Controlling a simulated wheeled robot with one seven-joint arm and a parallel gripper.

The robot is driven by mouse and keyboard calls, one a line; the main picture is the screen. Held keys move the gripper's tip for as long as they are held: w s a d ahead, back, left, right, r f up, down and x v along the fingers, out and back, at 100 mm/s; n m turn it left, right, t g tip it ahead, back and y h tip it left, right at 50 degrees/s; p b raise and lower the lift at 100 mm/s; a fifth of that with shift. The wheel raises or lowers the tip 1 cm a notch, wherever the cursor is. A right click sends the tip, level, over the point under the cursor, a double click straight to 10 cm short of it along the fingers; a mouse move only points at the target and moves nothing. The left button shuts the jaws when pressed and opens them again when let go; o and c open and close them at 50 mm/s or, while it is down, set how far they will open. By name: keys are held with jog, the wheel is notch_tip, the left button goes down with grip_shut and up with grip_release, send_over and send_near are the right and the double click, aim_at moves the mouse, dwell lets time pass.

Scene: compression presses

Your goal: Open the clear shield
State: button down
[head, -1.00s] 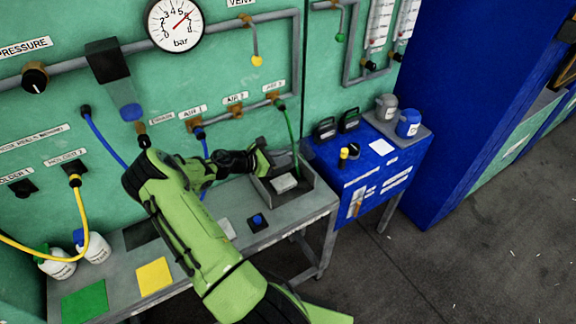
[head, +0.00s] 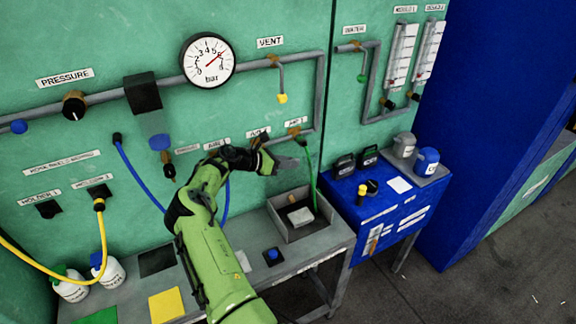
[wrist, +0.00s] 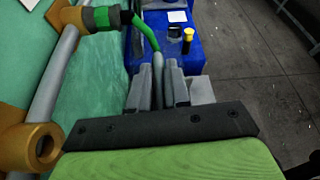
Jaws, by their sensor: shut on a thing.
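My gripper (head: 287,164) is in front of the green panel, above the grey open-topped box (head: 283,226) at the bench's right end. A pale block (head: 300,216) lies inside the box, visible from above.
A green hose (head: 309,170) hangs from the pipe just right of my gripper. Valves and pipes (head: 322,95) run along the panel close by. A blue cabinet (head: 350,215) with bottles stands to the right.

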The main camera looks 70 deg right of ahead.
jog(key=c, duration=1.4)
grip_release()
jog(key=shift+w+f, duration=0.1)
jog(key=shift+c, duration=0.2)
jog(key=b+v, duration=0.1)
jog(key=v, duration=1.1)
